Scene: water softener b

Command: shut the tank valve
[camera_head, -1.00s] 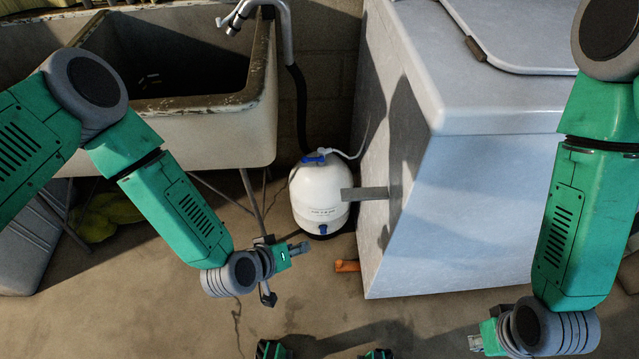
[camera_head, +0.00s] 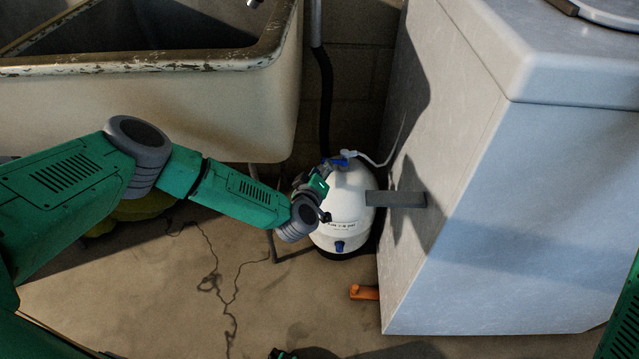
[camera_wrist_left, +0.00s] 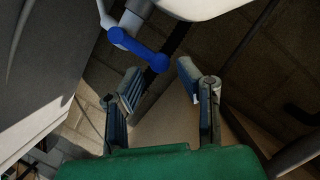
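The white tank (camera_head: 340,215) stands on the floor between the sink and the grey cabinet. Its blue valve handle (camera_head: 338,161) is at the top, where a pale tube joins. In the left wrist view the blue handle (camera_wrist_left: 138,48) is a bar with rounded ends, above and slightly left of the gap between my fingers. My left gripper (camera_wrist_left: 160,74) is open and empty, with the handle just beyond its fingertips; contact cannot be told. In the head view my left gripper (camera_head: 322,180) is at the tank's upper left and partly hides it.
The grey cabinet (camera_head: 500,220) stands close on the tank's right, with a grey bar (camera_head: 395,199) sticking out toward the tank. The worn sink (camera_head: 220,110) is above left. An orange pipe piece (camera_head: 364,292) lies by the cabinet base.

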